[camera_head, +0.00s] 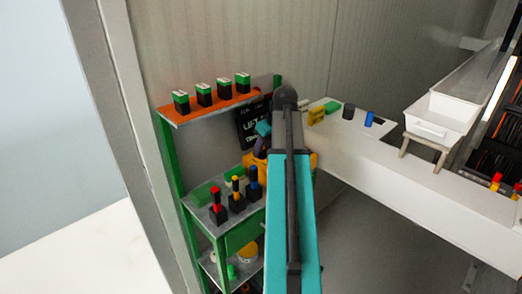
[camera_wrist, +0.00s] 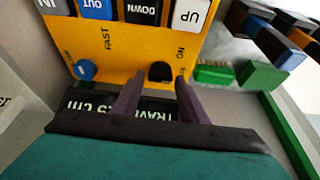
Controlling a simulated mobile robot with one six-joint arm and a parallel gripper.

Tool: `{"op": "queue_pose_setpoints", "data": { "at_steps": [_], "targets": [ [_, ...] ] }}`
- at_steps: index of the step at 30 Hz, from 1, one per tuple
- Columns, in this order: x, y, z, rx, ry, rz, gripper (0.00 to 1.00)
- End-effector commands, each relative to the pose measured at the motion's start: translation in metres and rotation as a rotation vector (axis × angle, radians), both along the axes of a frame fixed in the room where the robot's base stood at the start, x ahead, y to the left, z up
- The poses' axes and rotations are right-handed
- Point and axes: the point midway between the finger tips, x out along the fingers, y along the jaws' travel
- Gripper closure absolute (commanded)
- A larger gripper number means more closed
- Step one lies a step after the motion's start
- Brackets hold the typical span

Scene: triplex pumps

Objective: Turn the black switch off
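The black switch (camera_wrist: 160,72) is a small round-topped knob on the yellow control panel (camera_wrist: 125,55), with the word "ON" printed to its right in the wrist view. My gripper (camera_wrist: 160,90) is open and empty. Its two purple-grey fingers point at the panel, one on each side of the switch's lower edge; I cannot tell if they touch it. In the head view the yellow panel (camera_head: 312,160) is mostly hidden behind my arm, and the switch cannot be seen there.
A blue knob (camera_wrist: 85,70) sits left of the switch, and a row of buttons, including a white "UP" button (camera_wrist: 190,14), is above. A black sign (camera_wrist: 100,103) lies below the panel. A green shelf rack (camera_head: 172,170) holds several small items. A white counter (camera_head: 400,165) stands right.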

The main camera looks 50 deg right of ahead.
Motion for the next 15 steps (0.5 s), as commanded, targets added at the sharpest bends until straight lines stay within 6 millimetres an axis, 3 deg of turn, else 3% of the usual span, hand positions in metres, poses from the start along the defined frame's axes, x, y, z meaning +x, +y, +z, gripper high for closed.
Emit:
{"op": "queue_pose_setpoints", "data": {
  "at_steps": [15],
  "targets": [
    [-0.018,0.001,0.045,-0.002,-0.002,-0.002,0.61]
  ]
}}
